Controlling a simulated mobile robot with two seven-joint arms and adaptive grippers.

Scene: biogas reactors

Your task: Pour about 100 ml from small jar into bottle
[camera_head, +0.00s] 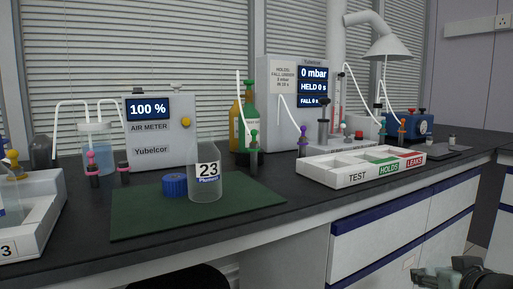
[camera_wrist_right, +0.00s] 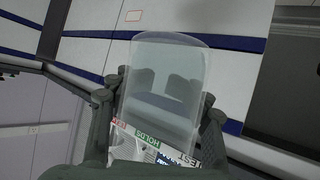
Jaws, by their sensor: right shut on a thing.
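A clear, open bottle (camera_head: 206,183) labelled 23 stands upright on a green mat (camera_head: 262,195). Its contents are hard to make out. A blue cap (camera_head: 174,185) lies on the mat just left of it. My right gripper (camera_head: 463,274) is at the bottom right corner, well right of the bottle and in front of the bench. In the right wrist view my gripper (camera_wrist_right: 160,115) is shut on a clear, see-through vessel, which looks like the small jar (camera_wrist_right: 168,65). I cannot tell how much liquid it holds. My left gripper is out of view.
A white tray (camera_head: 317,175) marked TEST, HOLDS and LEAKS stands right of the mat. Behind the mat are an air meter (camera_head: 160,137), a pressure unit (camera_head: 290,120), and green (camera_head: 249,112) and amber bottles. A white rack (camera_head: 45,222) is at the left edge.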

